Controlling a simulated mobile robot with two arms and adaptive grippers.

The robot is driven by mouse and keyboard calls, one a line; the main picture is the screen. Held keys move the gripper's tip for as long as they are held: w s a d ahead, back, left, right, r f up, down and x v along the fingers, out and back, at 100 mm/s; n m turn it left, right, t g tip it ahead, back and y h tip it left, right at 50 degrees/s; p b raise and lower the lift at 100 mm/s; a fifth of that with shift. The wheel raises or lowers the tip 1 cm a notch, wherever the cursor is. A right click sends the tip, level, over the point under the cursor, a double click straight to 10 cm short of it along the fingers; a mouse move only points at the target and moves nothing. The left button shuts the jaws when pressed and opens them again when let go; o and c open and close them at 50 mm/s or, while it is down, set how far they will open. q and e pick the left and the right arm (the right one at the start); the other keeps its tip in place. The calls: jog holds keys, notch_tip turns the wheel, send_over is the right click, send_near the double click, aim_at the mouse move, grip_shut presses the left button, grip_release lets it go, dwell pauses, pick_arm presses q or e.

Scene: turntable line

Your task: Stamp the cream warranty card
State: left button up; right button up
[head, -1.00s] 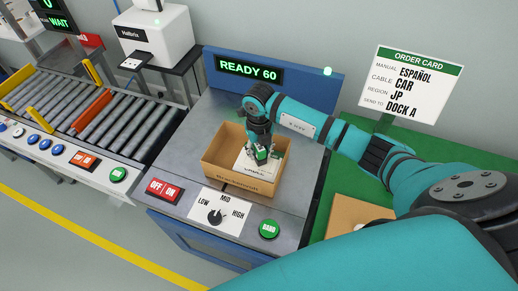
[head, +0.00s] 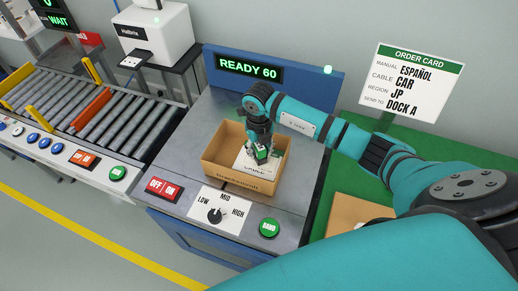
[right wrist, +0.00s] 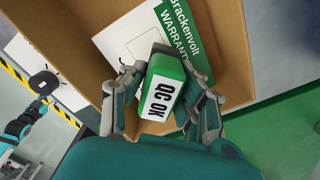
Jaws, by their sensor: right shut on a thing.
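The warranty card (right wrist: 125,38) lies inside the open cardboard box (head: 224,175). It is pale with a green band lettered "Brackenvolt WARRANTY" and also shows in the head view (head: 243,163). My right gripper (head: 259,153) reaches down into the box from above. It is shut on a green stamp (right wrist: 166,80) with a white "QC OK" label, held over the card. The gripper also shows in the right wrist view (right wrist: 170,100). The stamp's underside is hidden, so I cannot tell whether it touches the card. My left gripper does not show clearly in either view.
The box stands on a grey bench under a "READY 60" display (head: 249,68). A red OFF/ON switch (head: 163,189), a dial (head: 215,215) and a green button (head: 269,228) line its front. A roller conveyor (head: 95,105) is left; an order card (head: 412,82) stands right.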

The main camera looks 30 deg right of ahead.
jog(key=shift+s+f+b, duration=0.1)
jog(key=shift+f+b, duration=0.2)
jog(key=shift+f, duration=0.1)
dwell(1.1)
jog(key=shift+r, duration=0.1)
jog(key=shift+r+p, duration=2.55)
jog(key=shift+r, duration=0.95)
